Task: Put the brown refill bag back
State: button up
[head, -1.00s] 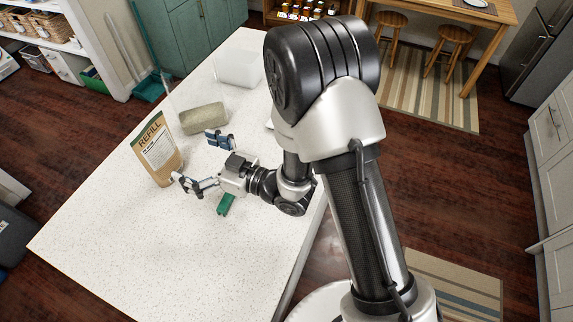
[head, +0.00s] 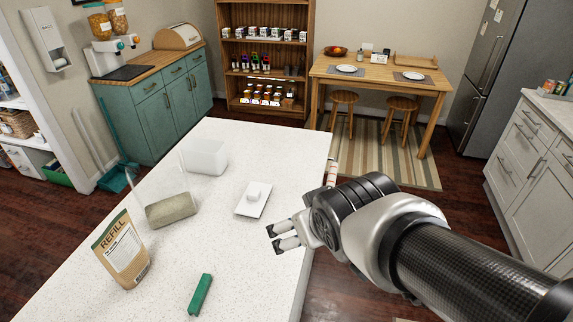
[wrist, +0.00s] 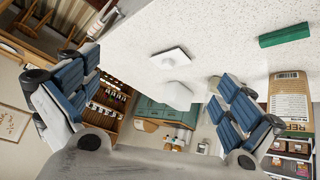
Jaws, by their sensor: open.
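The brown refill bag (head: 122,252) stands upright on the white speckled counter, at the lower left of the head view. My gripper (head: 274,238) is open and empty, at the counter's right edge, well to the right of the bag. In the wrist view its two blue-padded fingers are spread wide with nothing between them.
A green block (head: 201,294), a clear holder with a greenish slab (head: 171,210), a white translucent box (head: 207,157) and a white dish (head: 253,200) are on the counter. A wooden shelf unit (head: 265,45) with several goods stands at the back. A table (head: 385,72) stands back right.

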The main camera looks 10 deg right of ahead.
jog(key=s+m+g, duration=0.2)
jog(key=s+g, duration=0.1)
jog(key=s, duration=1)
jog(key=shift+s+d, duration=0.25)
